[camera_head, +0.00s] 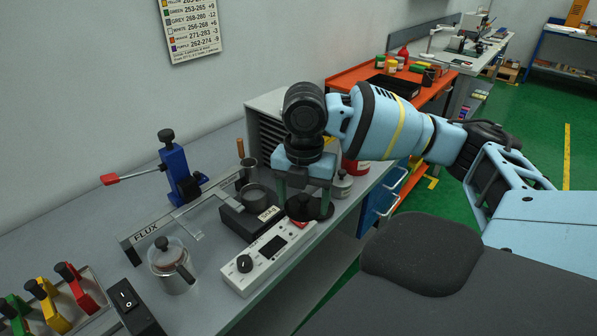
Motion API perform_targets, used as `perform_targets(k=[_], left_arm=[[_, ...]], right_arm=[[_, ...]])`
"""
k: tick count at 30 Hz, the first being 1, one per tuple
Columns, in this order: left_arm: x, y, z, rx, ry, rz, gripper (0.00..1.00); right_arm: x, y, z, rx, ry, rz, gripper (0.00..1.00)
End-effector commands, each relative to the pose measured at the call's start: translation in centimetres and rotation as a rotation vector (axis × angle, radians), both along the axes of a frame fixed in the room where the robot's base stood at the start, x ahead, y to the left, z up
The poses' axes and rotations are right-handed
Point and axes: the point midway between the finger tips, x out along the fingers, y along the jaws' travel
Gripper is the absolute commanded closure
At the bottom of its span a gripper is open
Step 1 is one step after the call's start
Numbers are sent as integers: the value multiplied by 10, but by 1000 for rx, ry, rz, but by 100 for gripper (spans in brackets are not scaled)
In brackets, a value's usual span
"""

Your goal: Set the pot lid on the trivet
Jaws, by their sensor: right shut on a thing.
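My right gripper (304,192) comes in from the right and points down over the workbench. Its greenish fingers are shut on the pot lid (321,210), a dark round disc with its raised middle between the fingertips. The lid is at bench height or slightly above; I cannot tell whether it touches anything below. I cannot make out the trivet apart from the dark disc; it may be hidden under the lid and gripper. Left of the fingers, an open dark pot (258,194) sits on a black box. My left gripper is not in view.
A white control box (268,258) stands just in front of the lid. A small metal container (343,184) is close right of the gripper.

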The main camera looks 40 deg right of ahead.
Motion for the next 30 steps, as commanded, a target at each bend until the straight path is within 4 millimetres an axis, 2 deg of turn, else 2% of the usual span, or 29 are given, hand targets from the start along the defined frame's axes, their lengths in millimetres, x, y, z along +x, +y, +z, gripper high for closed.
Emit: perform_targets(k=[5,8,30], left_arm=[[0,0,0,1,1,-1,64],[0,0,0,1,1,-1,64],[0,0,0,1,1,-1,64]], right_arm=[[0,6,-2,1,0,-64,54],[0,14,-6,1,2,-171,54],[-15,101,-41,-3,4,-1358,54]])
